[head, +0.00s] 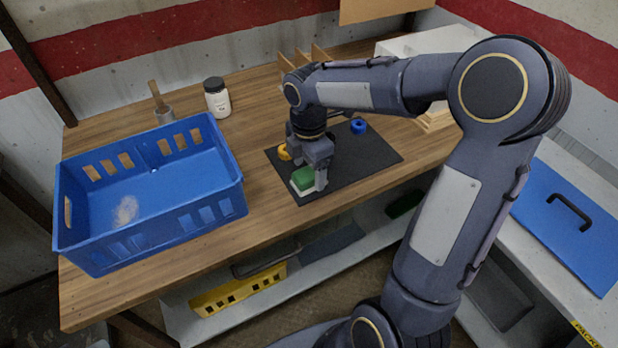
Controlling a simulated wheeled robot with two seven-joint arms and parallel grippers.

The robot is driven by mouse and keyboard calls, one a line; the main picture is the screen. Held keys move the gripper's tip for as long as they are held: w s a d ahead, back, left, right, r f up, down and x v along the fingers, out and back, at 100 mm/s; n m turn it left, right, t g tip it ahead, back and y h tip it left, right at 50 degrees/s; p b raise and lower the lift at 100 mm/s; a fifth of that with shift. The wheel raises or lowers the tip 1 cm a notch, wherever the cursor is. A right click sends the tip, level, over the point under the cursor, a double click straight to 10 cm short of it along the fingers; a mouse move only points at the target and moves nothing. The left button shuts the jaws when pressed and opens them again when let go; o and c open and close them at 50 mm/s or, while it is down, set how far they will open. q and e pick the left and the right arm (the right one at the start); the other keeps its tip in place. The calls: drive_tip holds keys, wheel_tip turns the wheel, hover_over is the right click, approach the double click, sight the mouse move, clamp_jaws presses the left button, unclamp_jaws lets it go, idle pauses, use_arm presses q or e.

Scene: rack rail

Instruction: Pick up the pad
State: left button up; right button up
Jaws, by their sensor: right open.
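The pad (303,177), a small block with a green top and a pale lower edge, lies near the front left of the black mat (365,158). My right gripper (308,178) points down over it with its fingers open. One finger shows at the pad's right side; the other is mostly hidden, and I cannot tell whether either finger touches the pad. My left gripper is not in view.
A yellow ring-like thing (284,153) and a blue one (358,126) lie on the mat. Wooden dividers (300,60) stand at the back.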

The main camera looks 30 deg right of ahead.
wheel_tip(320, 180, down, 2)
drive_tip(key=c, duration=1.1)
drive_tip(key=shift+r, duration=0.2)
